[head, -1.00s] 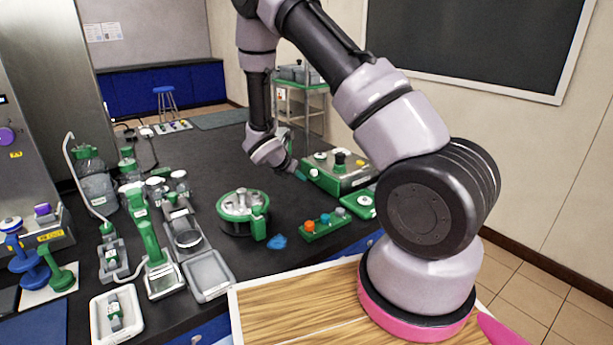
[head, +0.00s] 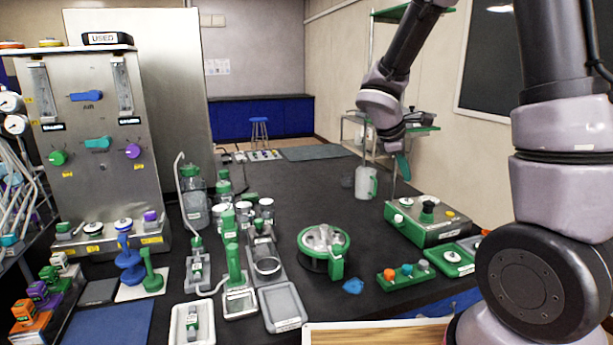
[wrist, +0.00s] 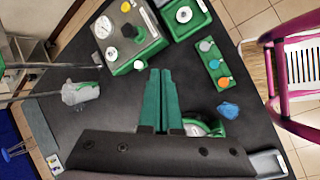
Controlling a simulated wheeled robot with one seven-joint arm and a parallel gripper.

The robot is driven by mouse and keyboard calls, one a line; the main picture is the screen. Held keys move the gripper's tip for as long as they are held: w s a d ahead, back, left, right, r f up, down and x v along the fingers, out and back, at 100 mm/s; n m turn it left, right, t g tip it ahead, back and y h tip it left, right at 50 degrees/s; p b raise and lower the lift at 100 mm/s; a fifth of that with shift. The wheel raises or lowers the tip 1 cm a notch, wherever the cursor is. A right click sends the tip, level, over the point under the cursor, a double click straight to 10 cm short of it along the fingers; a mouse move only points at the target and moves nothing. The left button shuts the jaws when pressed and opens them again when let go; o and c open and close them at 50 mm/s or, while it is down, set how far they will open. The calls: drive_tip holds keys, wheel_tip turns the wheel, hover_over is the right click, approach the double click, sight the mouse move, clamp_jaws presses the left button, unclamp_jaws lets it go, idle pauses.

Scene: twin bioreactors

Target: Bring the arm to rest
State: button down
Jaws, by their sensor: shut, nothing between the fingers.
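My arm (head: 560,190) rises at the right of the head view and bends over the back right of the black bench. My gripper (head: 403,170) hangs from it, pointing down, with teal-green fingers. In the wrist view the two green fingers (wrist: 160,78) lie side by side, closed, with nothing between them. The gripper is above the bench and touches nothing that I can see. In the head view it is above and behind the green-and-grey control box (head: 428,220) and to the right of a clear jug (head: 366,183).
A round green device (head: 323,250), a blue patch (head: 353,286) and a green strip with coloured knobs (head: 405,275) occupy the bench's front. Bottles and trays (head: 283,306) crowd the middle left. A steel panel (head: 95,140) stands left. Bare bench shows behind the round device.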

drive_tip(key=s+a+r+m+t+y, duration=0.2)
drive_tip(key=s+r+m+t+y, duration=0.2)
drive_tip(key=s+r+m, duration=1.4)
drive_tip(key=s+y, duration=0.1)
drive_tip(key=y, duration=0.2)
drive_tip(key=shift+s+a+r, duration=0.1)
idle(0.4)
